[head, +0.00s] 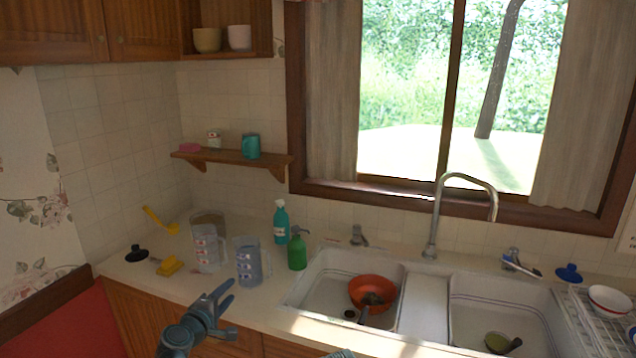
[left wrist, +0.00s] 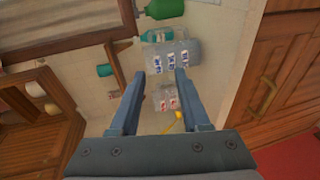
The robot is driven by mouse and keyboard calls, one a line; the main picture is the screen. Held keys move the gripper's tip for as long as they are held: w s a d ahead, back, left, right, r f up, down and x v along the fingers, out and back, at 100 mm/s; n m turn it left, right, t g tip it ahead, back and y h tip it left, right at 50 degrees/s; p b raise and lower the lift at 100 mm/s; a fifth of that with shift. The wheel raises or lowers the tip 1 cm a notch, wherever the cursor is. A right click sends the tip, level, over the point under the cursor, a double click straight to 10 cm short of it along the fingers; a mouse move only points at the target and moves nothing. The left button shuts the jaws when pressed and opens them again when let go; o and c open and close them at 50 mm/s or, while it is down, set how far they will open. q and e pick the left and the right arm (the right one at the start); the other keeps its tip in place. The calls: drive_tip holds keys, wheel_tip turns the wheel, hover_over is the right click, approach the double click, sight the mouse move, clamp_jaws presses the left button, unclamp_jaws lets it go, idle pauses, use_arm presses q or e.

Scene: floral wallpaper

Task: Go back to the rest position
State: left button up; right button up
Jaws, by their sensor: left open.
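My left gripper (head: 226,302) is in front of the counter's front edge at the lower left of the head view. Its two fingers are spread with nothing between them. In the left wrist view the open left gripper (left wrist: 160,76) points toward the counter, with a clear measuring jug (left wrist: 172,56) beyond the fingertips. In the head view this jug (head: 250,262) stands upright on the counter, apart from the gripper.
A small shelf (head: 232,158) is on the wall. Wooden cupboard doors are below the counter.

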use_arm(q)
drive_tip(key=s+d+f+m+g+h, duration=0.2)
drive_tip(key=s+d+f+m+g, duration=0.3)
drive_tip(key=d, duration=0.4)
drive_tip(key=s+d+f+m+g+h, duration=0.1)
drive_tip(key=s+d+f+m+g, duration=0.4)
drive_tip(key=d, duration=0.4)
drive_tip(key=s+f+m+g+y, duration=0.3)
drive_tip(key=s+m, duration=0.1)
drive_tip(key=s, duration=0.4)
drive_tip(key=s+f+m+g+y, duration=0.2)
drive_tip(key=s+f+m+y, duration=0.2)
drive_tip(key=s, duration=0.4)
drive_tip(key=shift+a+f+m+g+y, duration=0.3)
drive_tip(key=shift+a+m+g, duration=0.05)
drive_tip(key=shift+m+g, duration=0.05)
